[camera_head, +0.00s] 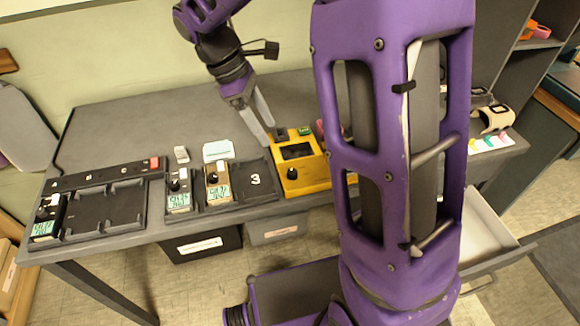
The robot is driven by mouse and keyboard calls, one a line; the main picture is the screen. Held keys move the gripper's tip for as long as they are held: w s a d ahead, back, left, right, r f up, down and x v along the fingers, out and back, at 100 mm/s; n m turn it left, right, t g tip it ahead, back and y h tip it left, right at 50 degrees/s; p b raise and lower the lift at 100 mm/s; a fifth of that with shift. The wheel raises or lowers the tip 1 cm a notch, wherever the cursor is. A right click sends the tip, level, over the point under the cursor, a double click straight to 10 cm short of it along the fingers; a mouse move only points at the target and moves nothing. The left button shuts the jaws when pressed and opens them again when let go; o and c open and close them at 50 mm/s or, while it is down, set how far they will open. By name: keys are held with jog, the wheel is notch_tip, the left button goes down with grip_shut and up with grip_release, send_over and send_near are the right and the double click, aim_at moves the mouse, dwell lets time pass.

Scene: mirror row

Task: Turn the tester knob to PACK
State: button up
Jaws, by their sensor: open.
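The yellow tester (316,178) stands on the grey table right of the middle. It has a dark screen (296,151) and a small green part at its back edge. Its black knob (292,173) is at the front left of its top; which mark the knob points at is too small to read. My gripper (269,134) points down at the back left corner of the tester, behind the knob. Its two fingers are apart and nothing shows between them. Whether the fingertips touch the tester I cannot tell.
Left of the tester are a dark tray marked 3 (256,180), devices with green screens (218,193) and (179,203), and another device (44,228) at far left. My purple arm hides the table right of the tester. The table's back left (130,120) is clear. An open drawer (485,236) shows below right.

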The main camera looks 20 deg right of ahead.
aim_at(292, 172)
jog(key=b+x, duration=0.2)
jog(key=x, duration=1.1)
jog(key=shift+f, duration=0.1)
grip_shut()
